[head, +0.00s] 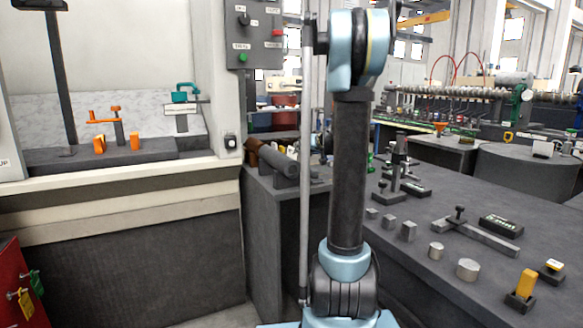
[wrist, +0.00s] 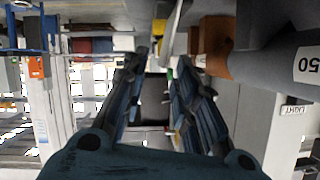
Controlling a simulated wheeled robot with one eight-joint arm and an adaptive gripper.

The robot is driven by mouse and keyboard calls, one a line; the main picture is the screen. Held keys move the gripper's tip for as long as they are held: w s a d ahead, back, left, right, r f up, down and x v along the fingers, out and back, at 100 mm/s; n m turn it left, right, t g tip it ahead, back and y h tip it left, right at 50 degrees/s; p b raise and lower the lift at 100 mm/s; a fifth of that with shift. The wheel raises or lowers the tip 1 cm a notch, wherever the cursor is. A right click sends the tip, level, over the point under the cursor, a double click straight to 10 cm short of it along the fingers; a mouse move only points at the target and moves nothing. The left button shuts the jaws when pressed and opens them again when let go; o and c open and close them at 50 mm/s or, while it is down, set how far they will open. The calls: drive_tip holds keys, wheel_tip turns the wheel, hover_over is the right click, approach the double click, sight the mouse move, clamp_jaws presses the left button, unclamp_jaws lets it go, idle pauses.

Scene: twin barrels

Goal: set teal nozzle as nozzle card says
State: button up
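The teal nozzle (head: 184,93) is a bent teal piece at the right of the machine bay on the left in the head view. It sits over a small pale block or card (head: 182,109), whose print is too small to read. I cannot tell whether this is the nozzle card. My gripper (wrist: 162,70) shows in the wrist view with its two dark fingers apart and a clear gap between them. Nothing is held in it. In the head view my arm stands upright in the middle, and I cannot make out the gripper there.
Orange fittings (head: 105,116) stand in the bay. A switch panel (head: 254,35) hangs beside it. A dark workbench (head: 460,205) at right carries metal blocks and gauges. In the wrist view, a brown-ended grey cylinder (wrist: 275,68) marked 50 lies close at the right.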

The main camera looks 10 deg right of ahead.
drive_tip(key=shift+a+x, duration=0.1)
drive_tip(key=shift+x, duration=1.65)
drive_tip(key=shift+a+x, duration=0.15)
drive_tip(key=shift+x, duration=1.6)
drive_tip(key=shift+s+f, duration=0.15)
drive_tip(key=shift+s, duration=0.1)
drive_tip(key=shift+d, duration=0.1)
clamp_jaws()
